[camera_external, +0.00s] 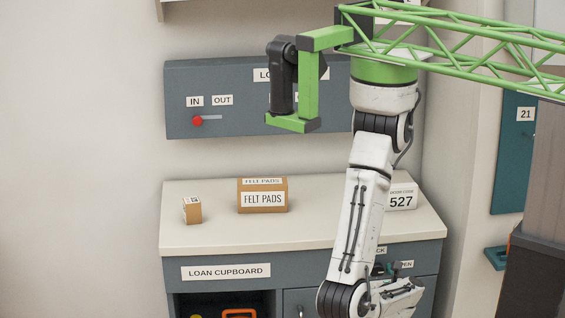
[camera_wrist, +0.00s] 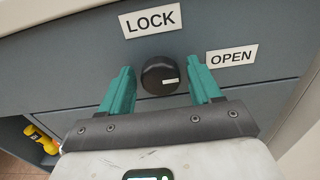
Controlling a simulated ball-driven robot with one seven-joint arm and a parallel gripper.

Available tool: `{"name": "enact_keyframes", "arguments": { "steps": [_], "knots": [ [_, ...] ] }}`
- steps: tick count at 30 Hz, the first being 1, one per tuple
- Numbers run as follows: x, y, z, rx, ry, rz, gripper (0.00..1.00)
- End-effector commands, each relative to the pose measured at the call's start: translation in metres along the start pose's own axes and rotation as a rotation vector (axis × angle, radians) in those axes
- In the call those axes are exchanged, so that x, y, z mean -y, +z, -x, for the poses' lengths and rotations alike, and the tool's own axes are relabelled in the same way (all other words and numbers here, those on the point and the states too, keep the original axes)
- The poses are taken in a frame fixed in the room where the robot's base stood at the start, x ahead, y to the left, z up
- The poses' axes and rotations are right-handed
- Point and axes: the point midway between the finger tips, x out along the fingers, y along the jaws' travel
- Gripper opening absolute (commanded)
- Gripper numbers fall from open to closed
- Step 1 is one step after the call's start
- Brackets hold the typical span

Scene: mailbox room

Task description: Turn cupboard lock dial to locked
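The lock dial (camera_wrist: 153,74) is a round black knob on the grey cupboard front, in the middle of the wrist view. Its short white mark lies on the right side of its face, toward the OPEN side rather than up at LOCK. The LOCK label (camera_wrist: 151,20) is above the dial and the OPEN label (camera_wrist: 231,56) is to its right. My gripper (camera_wrist: 160,68) is open, with one teal finger on each side of the dial. Gaps show, and I cannot tell whether either finger touches it. In the external view my arm partly hides both labels.
The loan cupboard (camera_external: 200,243) has a pale top with a felt pads box (camera_external: 262,201), a small brown box (camera_external: 192,210) and a white 527 box (camera_external: 402,197). An open compartment with a yellow item (camera_wrist: 40,139) is at left. A wall panel (camera_external: 232,85) hangs above.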

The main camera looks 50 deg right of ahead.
Motion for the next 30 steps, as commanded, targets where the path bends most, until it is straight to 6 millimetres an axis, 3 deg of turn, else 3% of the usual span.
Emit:
{"name": "enact_keyframes", "arguments": {
  "steps": [14, 23, 30],
  "knots": [
    [0.0, 0.0001, 0.0003, 0.0, 0.0, 0.0, 0.17],
    [-0.0003, -0.0007, 0.0004, 0.0, 0.001, 0.036, 0.16],
    [-0.0011, -0.0021, 0.0004, 0.0, 0.001, 0.17, 0.16]
  ]
}}
